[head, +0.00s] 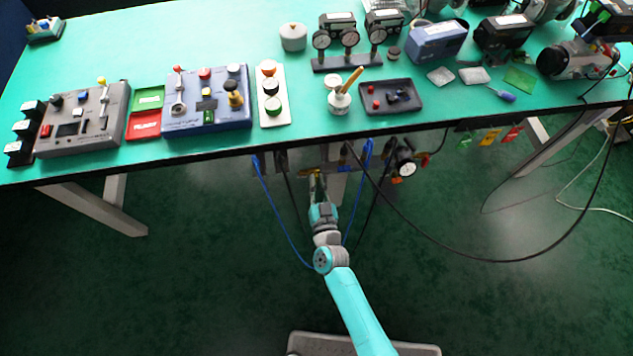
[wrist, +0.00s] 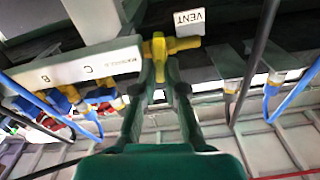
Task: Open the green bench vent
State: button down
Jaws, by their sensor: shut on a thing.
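The yellow vent handle (wrist: 160,46) is at the front underside of the green bench (head: 225,55), beside a white label (wrist: 188,17) reading VENT. One yellow arm extends right under the label, and another part runs down between my fingertips. My gripper (wrist: 161,68) is shut on the yellow handle, with one dark green finger on each side. In the head view my gripper (head: 317,188) reaches up to the bench's front edge from below. The handle is small there and partly hidden by my gripper.
Blue valves (wrist: 62,100) with hoses sit left of the handle, by labels B and C. More blue tubing (wrist: 290,95) hangs at right. In the head view, a gauge (head: 405,168) and a looping black cable (head: 480,258) are right of my arm.

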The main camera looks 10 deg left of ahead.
jog(key=m, duration=0.4)
jog(key=shift+d+f, duration=0.1)
jog(key=shift+d, duration=0.15)
jog(key=m, duration=0.4)
jog(key=shift+w+d+f, duration=0.1)
jog(key=shift+d, duration=0.05)
jog(key=shift+d+f+m, duration=0.1)
jog(key=shift+f+m, duration=0.15)
jog(key=shift+m, duration=1.7)
jog(key=shift+d+f+m, duration=0.1)
jog(key=shift+f+m, duration=0.1)
jog(key=shift+m, duration=1.75)
jog(key=c, duration=1.2)
grip_release()
jog(key=shift+c, duration=0.2)
jog(key=shift+a, duration=0.1)
jog(key=v, duration=1.2)
